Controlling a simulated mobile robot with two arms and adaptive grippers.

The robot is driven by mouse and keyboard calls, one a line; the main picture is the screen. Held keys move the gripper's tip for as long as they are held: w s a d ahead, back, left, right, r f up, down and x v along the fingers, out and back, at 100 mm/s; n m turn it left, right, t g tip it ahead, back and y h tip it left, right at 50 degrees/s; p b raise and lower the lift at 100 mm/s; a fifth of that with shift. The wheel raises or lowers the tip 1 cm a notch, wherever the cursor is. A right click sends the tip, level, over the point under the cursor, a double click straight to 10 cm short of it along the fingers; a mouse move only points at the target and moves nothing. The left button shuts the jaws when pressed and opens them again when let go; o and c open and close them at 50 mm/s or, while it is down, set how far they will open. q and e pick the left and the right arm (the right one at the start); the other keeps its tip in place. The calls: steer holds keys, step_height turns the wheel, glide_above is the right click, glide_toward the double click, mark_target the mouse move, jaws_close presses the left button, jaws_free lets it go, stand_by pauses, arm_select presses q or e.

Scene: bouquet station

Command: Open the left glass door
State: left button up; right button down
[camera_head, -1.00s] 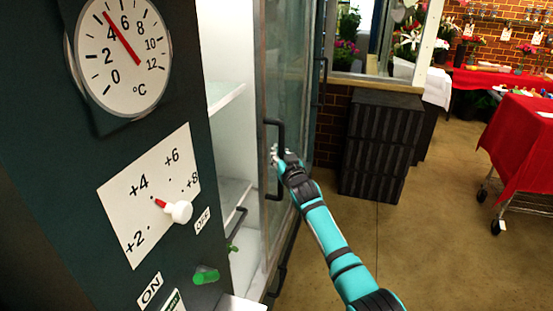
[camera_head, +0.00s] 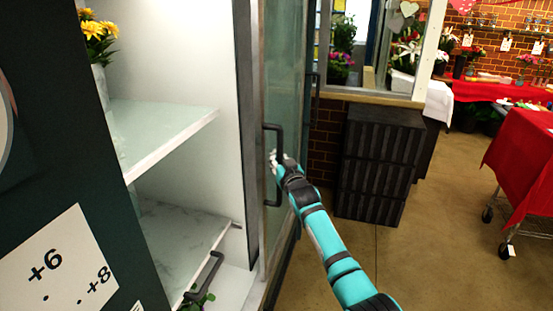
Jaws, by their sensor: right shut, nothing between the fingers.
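A tall glass door (camera_head: 285,82) with a dark frame stands right of the cabinet interior in the head view. A wide gap lies between it and the dark control panel, so the shelves show directly. Its black vertical bar handle (camera_head: 273,190) is near the middle of the picture. My right gripper (camera_head: 277,158) is at this handle, shut with nothing held. Its fingertips are small and partly hidden, so I cannot tell whether they touch the bar. My left gripper is not in view.
A shelf (camera_head: 160,122) inside the cabinet bears yellow flowers (camera_head: 97,38). Another black handle (camera_head: 203,280) is low beside the lower shelf. Black crates (camera_head: 380,165) stand beyond the door. A red-covered cart (camera_head: 525,155) is at right. Brown floor between is clear.

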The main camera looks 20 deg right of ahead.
steer(key=c, duration=1.5)
jaws_free()
steer(key=shift+s+d+f, duration=0.2)
steer(key=shift+d+f, duration=0.2)
steer(key=shift+d, duration=0.35)
steer(key=shift+r, duration=0.1)
steer(key=shift+a+r, duration=0.1)
steer(key=s, duration=1.2)
steer(key=shift+a, duration=0.15)
